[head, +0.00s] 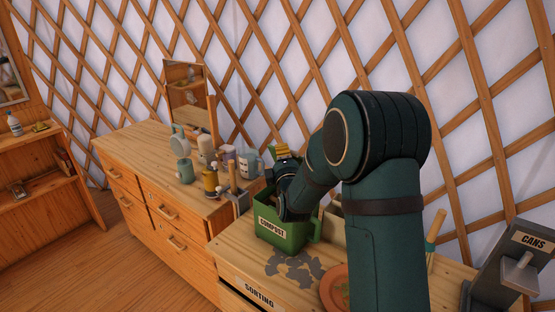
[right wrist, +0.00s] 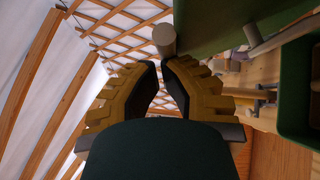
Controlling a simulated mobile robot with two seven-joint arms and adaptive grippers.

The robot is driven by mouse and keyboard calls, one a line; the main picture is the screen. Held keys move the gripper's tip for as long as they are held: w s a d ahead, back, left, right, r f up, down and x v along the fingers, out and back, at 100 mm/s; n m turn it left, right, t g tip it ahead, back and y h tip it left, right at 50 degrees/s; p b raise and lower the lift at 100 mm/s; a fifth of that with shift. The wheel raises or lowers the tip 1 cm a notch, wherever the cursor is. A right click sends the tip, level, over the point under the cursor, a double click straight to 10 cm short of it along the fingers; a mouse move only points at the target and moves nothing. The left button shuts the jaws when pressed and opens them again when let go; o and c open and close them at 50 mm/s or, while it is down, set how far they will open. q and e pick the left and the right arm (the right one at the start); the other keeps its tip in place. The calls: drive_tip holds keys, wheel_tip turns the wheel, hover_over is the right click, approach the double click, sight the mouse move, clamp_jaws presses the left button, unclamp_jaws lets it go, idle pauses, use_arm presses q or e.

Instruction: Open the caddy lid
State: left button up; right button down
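The green caddy (head: 281,234), labelled COMPOST, stands on the sorting counter in the head view. My right gripper (head: 284,152) is over the caddy, its yellow fingers pointing up. The forearm hides much of the caddy's top. In the right wrist view, the fingertips (right wrist: 161,62) are close together at a grey rounded knob or bar end (right wrist: 164,39). I cannot tell whether they grip it. A green panel (right wrist: 215,18), likely the lid, is beside it, apart from a green open-looking body (right wrist: 299,100) at the right. My left gripper is not in view.
Mugs and bottles (head: 210,180) stand left of the caddy on the wooden dresser (head: 130,150). A terracotta plate (head: 333,288) and grey patches (head: 292,266) lie in front. A grey CANS device (head: 515,265) is at right. The lattice wall is behind.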

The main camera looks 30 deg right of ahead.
drive_tip(key=d+p, duration=0.1)
drive_tip(key=w+d+r+m+g+p, duration=0.1)
drive_tip(key=d, duration=0.1)
drive_tip(key=d+r+m+g+p, duration=0.1)
drive_tip(key=shift+w+d+r+y, duration=0.15)
drive_tip(key=shift+w+r+y, duration=0.05)
drive_tip(key=shift+r+y, duration=0.1)
drive_tip(key=d, duration=0.1)
drive_tip(key=w+d+m+g, duration=0.1)
drive_tip(key=d+m+y, duration=0.1)
drive_tip(key=d, duration=0.1)
drive_tip(key=shift+w+r+g, duration=0.1)
drive_tip(key=shift+w+g, duration=0.15)
drive_tip(key=shift+g, duration=0.05)
drive_tip(key=shift+w+d+b, duration=0.15)
drive_tip(key=shift+w+d, duration=0.05)
drive_tip(key=shift+d, duration=0.3)
drive_tip(key=shift+w+d+b, duration=0.15)
drive_tip(key=shift+w+d, duration=0.05)
drive_tip(key=shift+d, duration=0.3)
